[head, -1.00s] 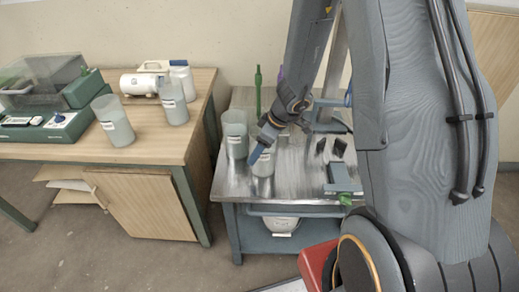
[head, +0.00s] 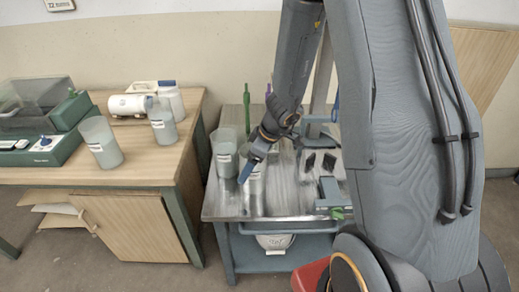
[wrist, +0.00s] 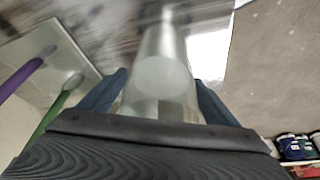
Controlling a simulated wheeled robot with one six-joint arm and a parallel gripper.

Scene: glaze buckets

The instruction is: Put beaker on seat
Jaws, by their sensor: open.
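A translucent beaker with a white label (head: 254,181) stands upright near the front left of the metal cart top (head: 285,207). My gripper (head: 245,172) is pointing down at it, with a blue finger in front of its side. In the wrist view the beaker (wrist: 163,58) shows between the two blue fingers of my gripper (wrist: 161,77), which are open. I cannot tell whether they touch it. A second beaker (head: 224,155) stands just behind and left. I cannot make out a clear seat; a red surface (head: 309,275) is partly hidden at the bottom by my own body.
Two more beakers (head: 101,145) (head: 163,126) stand on the wooden table (head: 150,170) at left, with white containers behind. A green upright rod (head: 246,108) stands at the cart's back. A grey block (head: 329,190) and dark pieces (head: 320,161) lie right of the beaker.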

